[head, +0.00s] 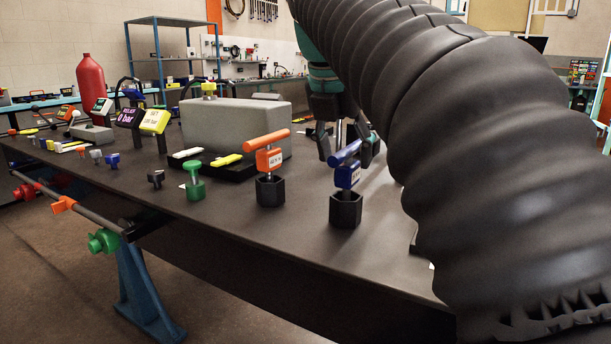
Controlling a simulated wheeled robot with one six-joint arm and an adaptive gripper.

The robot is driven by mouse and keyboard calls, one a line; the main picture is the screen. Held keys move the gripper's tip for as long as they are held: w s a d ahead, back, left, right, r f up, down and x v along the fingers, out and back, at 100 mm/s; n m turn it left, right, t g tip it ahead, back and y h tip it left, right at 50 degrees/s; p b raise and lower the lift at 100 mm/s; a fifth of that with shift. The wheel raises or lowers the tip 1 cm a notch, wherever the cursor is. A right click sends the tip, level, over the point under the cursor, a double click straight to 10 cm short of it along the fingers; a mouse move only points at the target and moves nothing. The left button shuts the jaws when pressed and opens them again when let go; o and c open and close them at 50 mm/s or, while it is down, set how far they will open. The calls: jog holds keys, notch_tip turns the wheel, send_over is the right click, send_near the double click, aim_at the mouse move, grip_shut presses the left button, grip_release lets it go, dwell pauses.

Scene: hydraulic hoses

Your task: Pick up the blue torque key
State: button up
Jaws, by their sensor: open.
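The blue torque key (347,175) stands upright in a black hexagonal holder (346,210) near the front right of the dark table. It has a blue bar handle on top and a blue block with a white label below. My gripper (345,148) is open, with its dark fingers pointing down just behind the key's handle. One finger shows left of the key and one right of it. The key hides part of the gap, so I cannot tell whether the fingers touch it.
An orange torque key (268,158) stands in a similar holder (270,191) to the left. A green knob (194,182), a grey block (235,125) and a red bottle (90,88) stand farther left on the table (220,228). My ribbed dark arm cover fills the right side.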

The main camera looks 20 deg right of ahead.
aim_at(348, 162)
jog(key=x, duration=0.3)
jog(key=shift+d+f+b, duration=0.2)
jog(key=shift+f+b, duration=0.05)
jog(key=shift+b, duration=0.05)
grip_shut()
jog(key=shift+r, duration=0.2)
notch_tip(348, 162, up, 7)
jog(key=p, duration=0.2)
jog(key=shift+r+p, duration=0.25)
jog(key=shift+p, duration=0.1)
jog(key=shift+r, duration=1.15)
